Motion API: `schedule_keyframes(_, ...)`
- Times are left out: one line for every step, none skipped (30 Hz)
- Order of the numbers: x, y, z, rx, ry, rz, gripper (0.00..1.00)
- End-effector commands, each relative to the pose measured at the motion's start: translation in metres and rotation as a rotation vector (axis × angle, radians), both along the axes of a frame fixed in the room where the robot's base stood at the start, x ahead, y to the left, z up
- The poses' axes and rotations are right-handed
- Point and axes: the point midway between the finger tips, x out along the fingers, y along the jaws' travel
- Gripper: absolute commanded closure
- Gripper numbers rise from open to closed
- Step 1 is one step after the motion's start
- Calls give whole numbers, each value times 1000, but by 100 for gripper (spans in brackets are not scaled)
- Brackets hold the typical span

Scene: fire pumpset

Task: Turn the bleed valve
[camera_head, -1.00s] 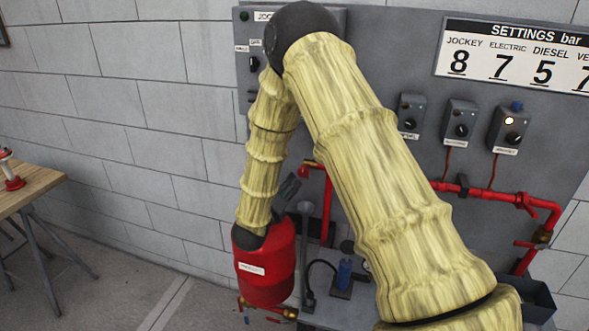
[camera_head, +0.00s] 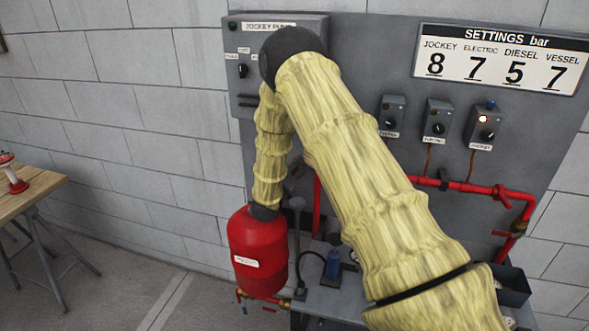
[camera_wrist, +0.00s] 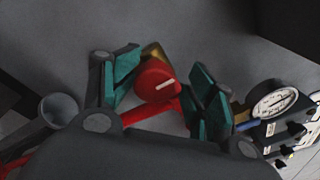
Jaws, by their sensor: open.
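In the wrist view a round red knob (camera_wrist: 155,80) with a white pointer line, which looks like the bleed valve, sits on a red pipe (camera_wrist: 150,117) beside a brass fitting (camera_wrist: 155,52). My gripper (camera_wrist: 166,74) is open, its teal-padded fingers on either side of the knob. I cannot tell whether either finger touches it. In the head view my arm hides the knob and most of the gripper.
A grey funnel (camera_wrist: 60,110) is left of the gripper and a round gauge (camera_wrist: 275,103) is right. In the head view a red vessel (camera_head: 258,240) stands below my forearm. A red pipe (camera_head: 460,186) crosses the grey panel (camera_head: 380,60). A wooden table (camera_head: 30,195) is far left.

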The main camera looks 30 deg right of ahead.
Motion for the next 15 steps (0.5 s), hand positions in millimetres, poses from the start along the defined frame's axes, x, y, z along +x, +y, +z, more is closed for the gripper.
schedule_keyframes(0,1,-1,0,0,1,44)
schedule_keyframes(0,1,-1,1,0,2,44)
schedule_keyframes(0,2,-1,1,0,2,44)
schedule_keyframes(0,1,-1,1,0,2,49)
schedule_keyframes(0,1,-1,1,0,2,55)
schedule_keyframes(0,1,-1,1,0,1,62)
schedule_keyframes(0,1,-1,1,0,1,67)
schedule_keyframes(0,1,-1,1,0,1,73)
schedule_keyframes(0,1,-1,1,0,1,80)
schedule_keyframes(0,1,-1,1,0,1,86)
schedule_keyframes(0,1,-1,1,0,1,91)
schedule_keyframes(-1,1,-1,1,2,0,91)
schedule_keyframes(-1,1,-1,1,2,0,91)
schedule_keyframes(-1,1,-1,1,2,0,91)
schedule_keyframes(-1,1,-1,1,2,0,91)
